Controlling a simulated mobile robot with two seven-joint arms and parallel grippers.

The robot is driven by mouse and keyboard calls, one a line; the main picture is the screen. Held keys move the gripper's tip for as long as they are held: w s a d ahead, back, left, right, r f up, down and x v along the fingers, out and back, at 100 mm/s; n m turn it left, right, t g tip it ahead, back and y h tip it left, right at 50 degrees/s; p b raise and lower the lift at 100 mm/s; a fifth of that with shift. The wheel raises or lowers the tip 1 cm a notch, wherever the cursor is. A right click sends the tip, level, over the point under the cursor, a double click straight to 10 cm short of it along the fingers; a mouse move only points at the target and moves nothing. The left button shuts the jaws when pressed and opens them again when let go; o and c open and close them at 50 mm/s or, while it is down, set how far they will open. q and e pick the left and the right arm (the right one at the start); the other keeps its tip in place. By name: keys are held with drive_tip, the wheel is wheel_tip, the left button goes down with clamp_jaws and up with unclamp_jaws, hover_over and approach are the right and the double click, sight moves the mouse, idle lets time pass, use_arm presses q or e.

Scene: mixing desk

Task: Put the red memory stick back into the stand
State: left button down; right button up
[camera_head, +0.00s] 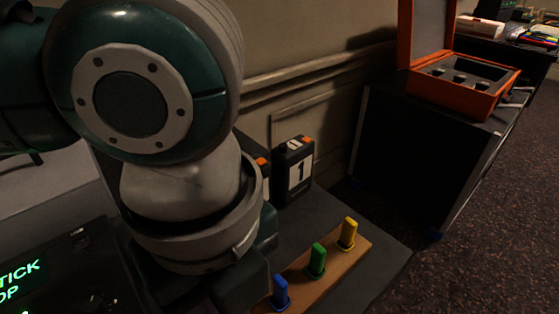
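The stand is a low wooden block (327,272) on the desk at the bottom centre. It holds a blue memory stick (280,293), a green memory stick (316,261) and a yellow memory stick (348,234), all upright in a row. The stand's near left end is cut off by the frame or hidden by my arm. I see no red memory stick in this view. My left arm fills the left and centre of the picture, and its fingers do not show. My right gripper does not show either.
A dark device with green lettering (50,280) is at the lower left. An open orange case (455,93) sits on a black cabinet (420,150). Carpet is at the right.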

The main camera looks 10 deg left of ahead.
use_arm(q)
drive_tip(key=shift+f, duration=0.25)
drive_tip(key=c, duration=0.9)
unclamp_jaws()
